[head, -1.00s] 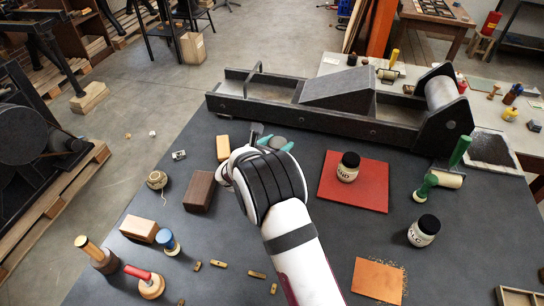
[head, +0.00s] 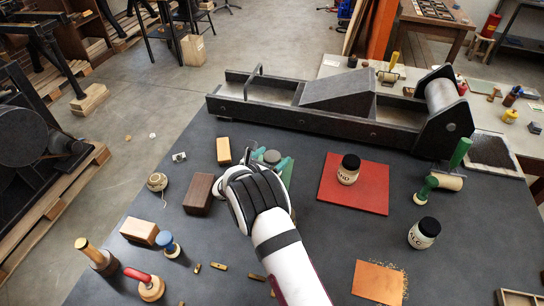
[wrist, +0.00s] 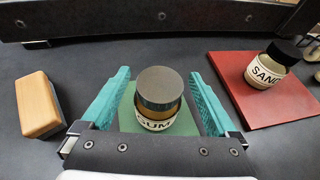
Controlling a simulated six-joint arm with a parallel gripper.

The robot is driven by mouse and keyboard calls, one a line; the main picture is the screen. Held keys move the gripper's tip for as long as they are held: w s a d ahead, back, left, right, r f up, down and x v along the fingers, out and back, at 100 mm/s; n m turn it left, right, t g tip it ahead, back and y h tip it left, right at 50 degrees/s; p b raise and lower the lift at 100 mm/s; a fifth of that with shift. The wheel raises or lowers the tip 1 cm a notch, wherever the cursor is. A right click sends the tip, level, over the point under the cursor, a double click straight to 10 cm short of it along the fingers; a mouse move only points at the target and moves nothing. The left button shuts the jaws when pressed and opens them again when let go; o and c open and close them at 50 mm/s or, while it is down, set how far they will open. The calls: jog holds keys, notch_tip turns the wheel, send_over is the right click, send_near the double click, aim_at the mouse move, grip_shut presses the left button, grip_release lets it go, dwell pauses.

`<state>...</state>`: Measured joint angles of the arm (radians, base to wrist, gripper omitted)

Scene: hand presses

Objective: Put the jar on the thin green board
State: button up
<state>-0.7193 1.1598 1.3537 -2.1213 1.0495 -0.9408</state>
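A jar with a grey lid and a label reading "GUM" (wrist: 158,102) stands upright on the thin green board (wrist: 127,118) in the wrist view. In the head view, its lid (head: 271,157) shows just beyond my wrist; its body and the board are mostly hidden there. My gripper (wrist: 160,95) is open, with a teal finger on each side of the jar and a visible gap on both sides. In the head view my gripper (head: 270,161) reaches over the middle of the dark table.
A jar labelled "SAND" (head: 348,170) stands on a red board (head: 372,193) to the right. Another jar (head: 423,233) stands nearer. A wooden block (head: 223,150) and a brown block (head: 199,194) lie left. The press bed (head: 335,112) runs behind.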

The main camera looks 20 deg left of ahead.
jog(key=shift+r, duration=0.15)
jog(key=v, duration=1.2)
jog(key=d+r+m+g+h, duration=0.2)
jog(key=d+r+m, duration=0.15)
jog(key=d, duration=0.35)
jog(key=d+r+m+g+h, duration=0.1)
jog(key=d+r+m+h, duration=0.15)
jog(key=d+m, duration=0.35)
jog(key=s+d+r+m+g, duration=0.2)
jog(key=s+d+m+g, duration=0.2)
jog(key=s+d+m, duration=0.4)
jog(key=s+d+r+m+g, duration=0.3)
jog(key=s+d+m+g, duration=0.2)
jog(key=s+d+m, duration=0.3)
jog(key=s+a+m+y, duration=0.1)
jog(key=s+m+y, duration=0.3)
jog(key=s+m, duration=0.2)
jog(key=s+a+m+g+y, duration=0.1)
jog(key=s+m+y, duration=0.4)
jog(key=s, duration=0.5)
jog(key=shift+s+a+m, duration=0.25)
jog(key=shift+a+m, duration=0.5)
jog(key=shift+m, duration=0.5)
